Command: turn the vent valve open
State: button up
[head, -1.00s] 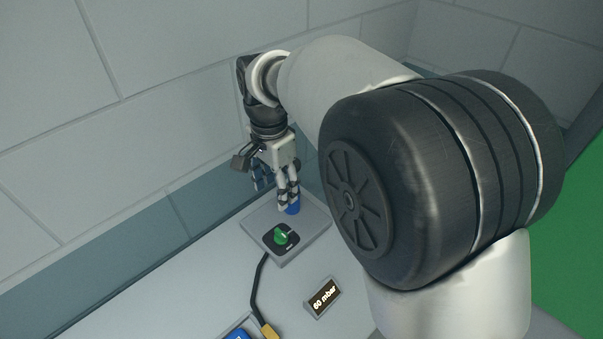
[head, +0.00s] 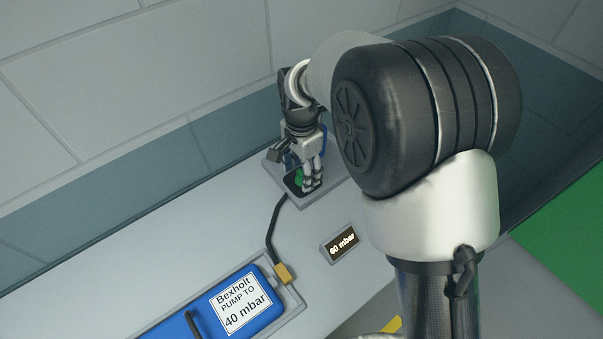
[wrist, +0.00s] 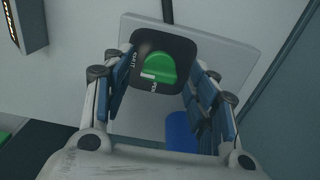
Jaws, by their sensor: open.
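The vent valve is a green knob (wrist: 155,66) on a black plate (wrist: 178,50) with small white lettering. Its white mark points to the lower left in the wrist view, near the lettering; I cannot tell the exact setting. My gripper (head: 303,180) points down at the valve. In the wrist view my gripper (wrist: 153,62) is open, its blue-padded fingers on either side of the knob with gaps visible. In the head view the green knob (head: 299,177) is partly hidden behind the fingers.
The valve sits on a grey block (head: 345,171) near the wall. A blue part (wrist: 180,130) stands beside it. A "60 mbar" display (head: 342,243) and a blue Bexholt case (head: 205,328) labelled "PUMP TO 40 mbar" are nearer. A black hose (head: 269,232) runs between.

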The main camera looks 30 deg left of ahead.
jog(key=shift+f, duration=0.4)
jog(key=shift+c, duration=0.3)
jog(key=c, duration=1)
